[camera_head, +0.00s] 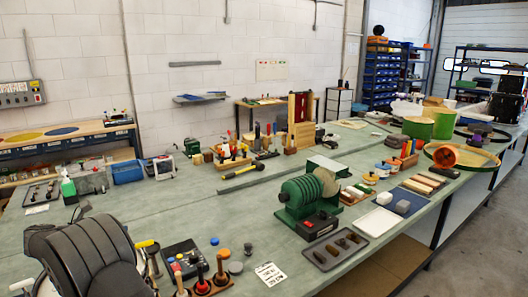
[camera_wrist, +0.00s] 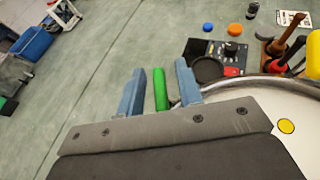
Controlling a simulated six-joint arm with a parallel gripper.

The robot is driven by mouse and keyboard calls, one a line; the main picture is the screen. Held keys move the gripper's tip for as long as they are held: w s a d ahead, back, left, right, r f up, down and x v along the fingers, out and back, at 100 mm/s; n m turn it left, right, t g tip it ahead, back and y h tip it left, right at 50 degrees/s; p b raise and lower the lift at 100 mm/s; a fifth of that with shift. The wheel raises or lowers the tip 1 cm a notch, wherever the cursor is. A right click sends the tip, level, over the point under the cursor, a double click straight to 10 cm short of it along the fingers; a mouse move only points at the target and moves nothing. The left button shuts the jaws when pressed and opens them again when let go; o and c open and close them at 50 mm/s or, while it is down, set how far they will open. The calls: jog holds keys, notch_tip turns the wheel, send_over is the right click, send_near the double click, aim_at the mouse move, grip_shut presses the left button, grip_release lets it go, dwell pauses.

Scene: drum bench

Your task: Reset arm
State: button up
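My gripper (camera_wrist: 161,85) shows in the wrist view with two blue-grey fingers apart. A green cylinder (camera_wrist: 160,90) stands out between them, with a visible gap on each side, so the fingers do not appear to press on it. Its lower part is hidden behind the grey gripper body, and I cannot tell whether it rests on the bench. In the head view a dark rounded body fills the lower left corner and looks like part of my arm; the fingers cannot be made out clearly there.
Close to the right are a black control box (camera_head: 182,258), an orange cap (camera_wrist: 234,29), a blue cap (camera_wrist: 208,28) and upright wooden-handled tools (camera_head: 201,277). A green ribbed machine (camera_head: 306,193) stands mid-bench. Bare green bench top (camera_wrist: 100,60) lies left of the fingers.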

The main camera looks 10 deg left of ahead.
jog(key=shift+w+d+f+y, duration=0.15)
jog(key=shift+w+y, duration=0.15)
jog(key=shift+w, duration=0.2)
jog(key=shift+s+n+y, duration=0.1)
jog(key=shift+n+y, duration=0.2)
jog(key=shift+n, duration=0.2)
jog(key=n+y, duration=0.2)
jog(key=y, duration=0.1)
jog(key=n+y, duration=0.1)
jog(key=n, duration=0.1)
jog(key=shift+a+y, duration=0.3)
jog(key=shift+a+n+y, duration=0.25)
jog(key=shift+n+y, duration=0.95)
jog(key=shift+y, duration=0.2)
